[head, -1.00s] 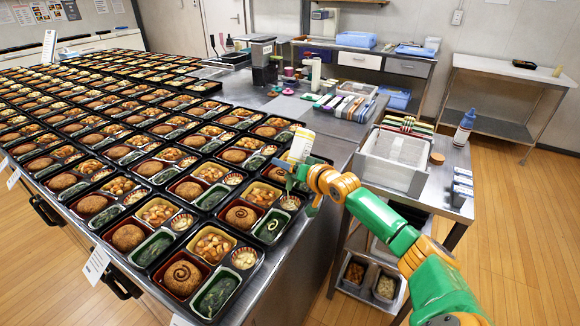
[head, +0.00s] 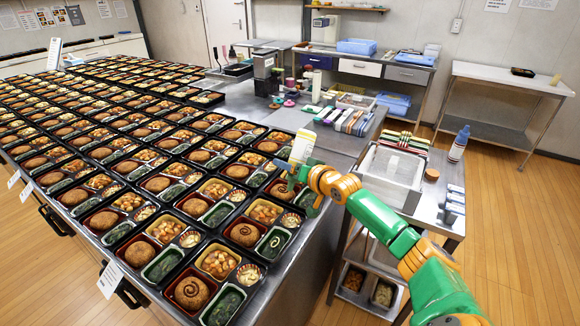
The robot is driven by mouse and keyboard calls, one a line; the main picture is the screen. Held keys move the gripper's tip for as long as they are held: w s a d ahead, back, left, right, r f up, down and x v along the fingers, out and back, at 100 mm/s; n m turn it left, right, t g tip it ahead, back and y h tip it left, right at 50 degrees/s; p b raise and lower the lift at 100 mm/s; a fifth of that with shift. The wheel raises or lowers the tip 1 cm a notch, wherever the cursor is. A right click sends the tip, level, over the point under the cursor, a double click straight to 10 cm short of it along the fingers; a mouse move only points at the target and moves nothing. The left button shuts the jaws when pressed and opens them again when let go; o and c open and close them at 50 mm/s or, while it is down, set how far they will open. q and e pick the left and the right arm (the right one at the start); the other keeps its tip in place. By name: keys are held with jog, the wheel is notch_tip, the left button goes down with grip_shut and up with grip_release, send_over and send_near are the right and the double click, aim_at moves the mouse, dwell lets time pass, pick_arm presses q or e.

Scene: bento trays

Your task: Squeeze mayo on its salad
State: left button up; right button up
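My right gripper (head: 292,178) is shut on a pale mayo bottle (head: 302,147), holding it slightly tilted above the right edge of the tray rows. The nozzle cannot be made out. Below and left of it, a bento tray holds a green salad cup (head: 273,242) with a white line of mayo on it and a patty (head: 244,234) with a dark sauce swirl. The tray in front has a dark green salad (head: 223,306) with no white visible, and a patty (head: 191,292) with a dark swirl. My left gripper is not in view.
Many similar bento trays fill the steel table (head: 300,250) in rows. On the right, a cart carries a clear bin (head: 390,172) and a blue-capped bottle (head: 459,143). Coloured containers (head: 345,120) stand behind my gripper. The far right table (head: 500,85) is mostly clear.

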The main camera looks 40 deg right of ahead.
jog(key=shift+r, duration=0.15)
jog(key=m+g+y, duration=0.1)
jog(key=m, duration=0.1)
jog(key=r+m+g+y, duration=0.1)
jog(key=shift+w+r+m+y, duration=0.1)
jog(key=shift+r+m+y, duration=0.1)
jog(key=shift+m+y, duration=0.2)
jog(key=shift+m+g+y, duration=0.5)
jog(key=shift+m+y, duration=0.3)
jog(key=shift+y, duration=0.1)
jog(key=shift+a, duration=0.1)
